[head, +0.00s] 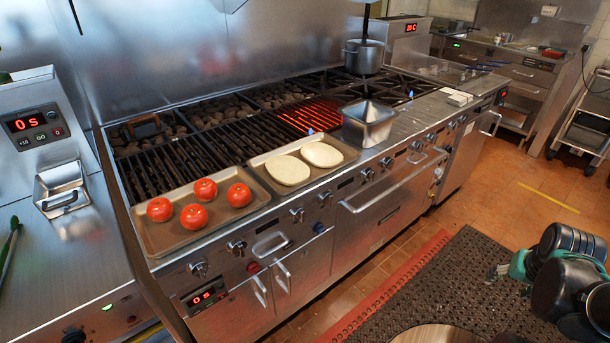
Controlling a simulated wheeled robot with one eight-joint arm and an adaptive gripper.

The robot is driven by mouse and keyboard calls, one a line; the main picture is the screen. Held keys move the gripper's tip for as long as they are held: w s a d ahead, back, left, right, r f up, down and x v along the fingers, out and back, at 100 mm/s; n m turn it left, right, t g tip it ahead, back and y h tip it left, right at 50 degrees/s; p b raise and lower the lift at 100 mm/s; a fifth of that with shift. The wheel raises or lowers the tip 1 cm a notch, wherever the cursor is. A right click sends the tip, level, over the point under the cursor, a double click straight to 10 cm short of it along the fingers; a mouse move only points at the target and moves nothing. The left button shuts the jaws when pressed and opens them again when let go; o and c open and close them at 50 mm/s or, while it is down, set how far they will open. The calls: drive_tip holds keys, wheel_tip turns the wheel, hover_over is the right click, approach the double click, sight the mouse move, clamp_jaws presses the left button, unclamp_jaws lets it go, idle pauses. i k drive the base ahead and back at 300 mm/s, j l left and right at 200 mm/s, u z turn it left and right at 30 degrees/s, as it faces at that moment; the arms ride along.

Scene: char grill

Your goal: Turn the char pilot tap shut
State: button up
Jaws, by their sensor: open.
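The char grill (170,160) has dark bars along the left of the steel range, and one section (308,115) glows red. A small blue flame (310,131) shows at its front edge. The front panel carries several chrome knobs, including one at the left end (198,268) and another beside it (237,248). A small red knob (253,268) and a small blue knob (318,227) sit lower. I cannot tell which is the pilot tap or how it is turned. My gripper (496,272) is at the lower right, open and empty, far from the panel.
A steel pan (369,125) and a pot (364,57) stand farther right. Handles (270,244) project from the range front.

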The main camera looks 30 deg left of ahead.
sight(253, 268)
drive_tip(key=i+j+u, duration=0.1)
drive_tip(key=i+u, duration=0.25)
drive_tip(key=u, duration=1.95)
drive_tip(key=j+z, duration=0.2)
drive_tip(key=j, duration=0.2)
drive_tip(key=k+j+z, duration=0.2)
drive_tip(key=j, duration=0.15)
drive_tip(key=j+z, duration=0.2)
drive_tip(key=j, duration=0.15)
drive_tip(key=k+j+z, duration=0.35)
drive_tip(key=j, duration=0.25)
drive_tip(key=k+j, duration=0.25)
drive_tip(key=j, duration=0.15)
drive_tip(key=k+j+u, duration=0.1)
drive_tip(key=j, duration=0.25)
drive_tip(key=k+j, duration=0.55)
drive_tip(key=j, duration=0.25)
drive_tip(key=u, duration=0.05)
